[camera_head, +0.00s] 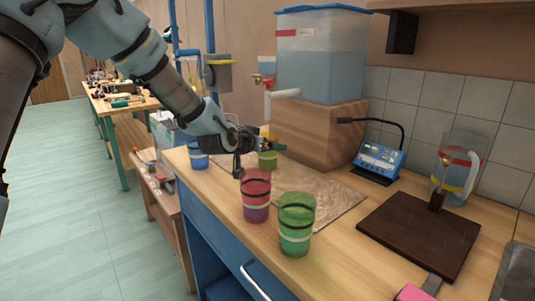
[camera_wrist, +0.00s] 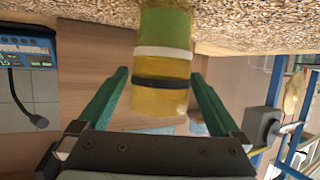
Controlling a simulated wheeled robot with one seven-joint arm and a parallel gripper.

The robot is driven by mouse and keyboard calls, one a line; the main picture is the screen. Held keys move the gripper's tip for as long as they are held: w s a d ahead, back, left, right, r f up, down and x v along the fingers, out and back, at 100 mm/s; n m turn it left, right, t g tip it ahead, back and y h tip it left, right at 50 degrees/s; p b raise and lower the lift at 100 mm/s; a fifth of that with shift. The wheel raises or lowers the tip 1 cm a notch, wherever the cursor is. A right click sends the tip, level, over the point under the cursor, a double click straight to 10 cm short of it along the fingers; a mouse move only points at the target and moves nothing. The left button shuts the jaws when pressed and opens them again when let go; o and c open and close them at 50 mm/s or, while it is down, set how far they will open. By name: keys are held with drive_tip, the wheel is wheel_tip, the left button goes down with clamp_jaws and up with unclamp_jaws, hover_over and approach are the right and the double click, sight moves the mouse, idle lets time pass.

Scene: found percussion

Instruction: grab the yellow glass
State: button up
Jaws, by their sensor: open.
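The yellow glass (camera_wrist: 162,65) is see-through yellow with a white band, a dark band and green in its lower part. It stands upright by the mat's far edge; the wrist view shows it upside down. In the head view the yellow glass (camera_head: 267,161) is partly hidden by my gripper (camera_head: 270,146). My gripper (camera_wrist: 160,76) is open in the wrist view, with one green finger on each side of the glass's upper part. Small gaps seem to show on both sides; contact is not clear.
A red glass (camera_head: 256,194) and a green glass (camera_head: 297,222) stand nearer on the counter. A blue glass (camera_head: 198,157) stands to the left. A wooden block (camera_head: 318,135) bearing a water tank (camera_head: 320,60) rises close behind my gripper. The speckled mat (camera_head: 325,197) is largely bare.

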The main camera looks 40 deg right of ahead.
drive_tip(key=shift+w+d+f, duration=0.1)
drive_tip(key=shift+d, duration=0.05)
drive_tip(key=c, duration=1.5)
clamp_jaws()
drive_tip(key=shift+r, duration=0.25)
